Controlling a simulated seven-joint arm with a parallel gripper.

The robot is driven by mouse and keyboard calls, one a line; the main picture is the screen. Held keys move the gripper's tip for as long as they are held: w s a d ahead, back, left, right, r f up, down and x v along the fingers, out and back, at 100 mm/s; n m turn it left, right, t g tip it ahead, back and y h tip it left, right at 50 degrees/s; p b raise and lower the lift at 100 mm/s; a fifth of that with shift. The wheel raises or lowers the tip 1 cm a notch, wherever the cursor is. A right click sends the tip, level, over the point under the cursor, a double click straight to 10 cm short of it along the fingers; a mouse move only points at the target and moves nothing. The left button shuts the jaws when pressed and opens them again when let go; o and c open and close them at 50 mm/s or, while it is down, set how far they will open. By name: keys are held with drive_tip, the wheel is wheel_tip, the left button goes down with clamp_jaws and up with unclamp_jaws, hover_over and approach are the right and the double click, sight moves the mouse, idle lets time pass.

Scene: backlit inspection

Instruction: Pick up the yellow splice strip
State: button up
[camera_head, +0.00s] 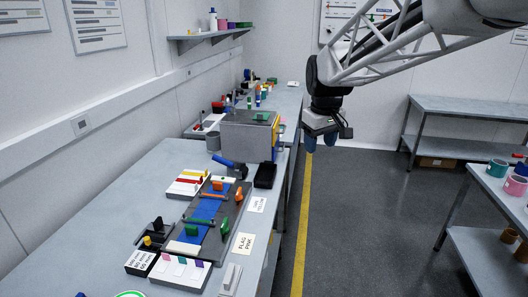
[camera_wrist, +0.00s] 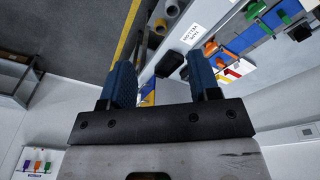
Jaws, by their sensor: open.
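A thin yellow strip (camera_head: 186,181), which appears to be the splice strip, lies on a white holder (camera_head: 175,191) with a red strip beside it. The holder stands on the left bench, to the left of the blue work mat. My gripper (camera_head: 321,140) hangs in the air right of the bench, above the floor and well apart from the strip. In the wrist view my gripper (camera_wrist: 162,72) has its two blue fingers spread, with nothing held between them.
The bench (camera_head: 125,205) carries a grey box machine (camera_head: 248,135), a black bin (camera_head: 265,175), a dark fixture with green and orange clamps, and a white block with coloured tabs (camera_head: 180,271). A shelf cart (camera_head: 490,215) with cups stands at right. Open floor lies between.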

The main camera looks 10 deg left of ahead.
drive_tip(key=w+a+f+n, duration=0.2)
drive_tip(key=w+a+n, duration=0.1)
drive_tip(key=w+a, duration=0.7)
drive_tip(key=n+g, duration=0.2)
drive_tip(key=n, duration=0.5)
hover_over(206, 171)
wheel_tip(206, 171, down, 20)
drive_tip(key=shift+w+a+f, duration=0.1)
drive_tip(key=shift+w+f, duration=0.1)
drive_tip(key=shift+f, duration=0.05)
drive_tip(key=shift+f, duration=0.1)
drive_tip(key=shift+f, duration=1.25)
drive_tip(key=shift+f, duration=2.6)
drive_tip(key=shift+c, duration=0.4)
